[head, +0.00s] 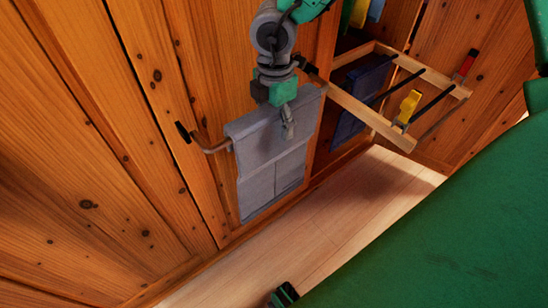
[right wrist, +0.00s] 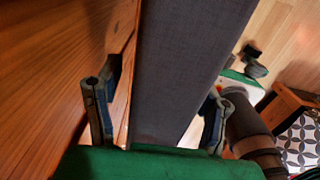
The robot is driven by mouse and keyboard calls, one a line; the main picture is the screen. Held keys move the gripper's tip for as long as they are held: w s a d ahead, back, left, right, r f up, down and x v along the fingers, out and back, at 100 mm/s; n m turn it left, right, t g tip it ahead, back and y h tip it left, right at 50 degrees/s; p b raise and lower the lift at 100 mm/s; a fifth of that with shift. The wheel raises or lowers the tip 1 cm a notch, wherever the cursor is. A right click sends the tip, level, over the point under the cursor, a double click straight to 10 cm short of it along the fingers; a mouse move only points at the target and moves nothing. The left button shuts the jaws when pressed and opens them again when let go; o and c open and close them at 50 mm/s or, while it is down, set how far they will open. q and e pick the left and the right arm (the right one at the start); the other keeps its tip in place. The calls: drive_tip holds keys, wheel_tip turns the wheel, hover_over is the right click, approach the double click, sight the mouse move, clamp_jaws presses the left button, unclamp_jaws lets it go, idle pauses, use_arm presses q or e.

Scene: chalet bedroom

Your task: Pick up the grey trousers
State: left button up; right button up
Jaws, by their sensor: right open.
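The grey trousers (head: 262,170) hang folded over a rail against the wooden wall in the head view. Their upper edge lies at the rail and their lower end reaches close to the floor. My right gripper (head: 288,122) is at their upper part, pointing down, and hides some of the top edge. In the right wrist view the grey cloth (right wrist: 185,65) runs as a broad band between the two fingers of my right gripper (right wrist: 157,110). The fingers stand apart, one on each side of it. I cannot tell whether they touch it.
A wooden rack (head: 366,112) with dark bars juts out to the right, close to my right gripper. Dark blue cloth (head: 350,118) hangs there, with a yellow clip (head: 408,106) and a red one (head: 466,65). Pale floor (head: 330,215) is clear below.

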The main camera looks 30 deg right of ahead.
drive_tip(key=shift+f, duration=0.5)
drive_tip(key=shift+d, duration=0.1)
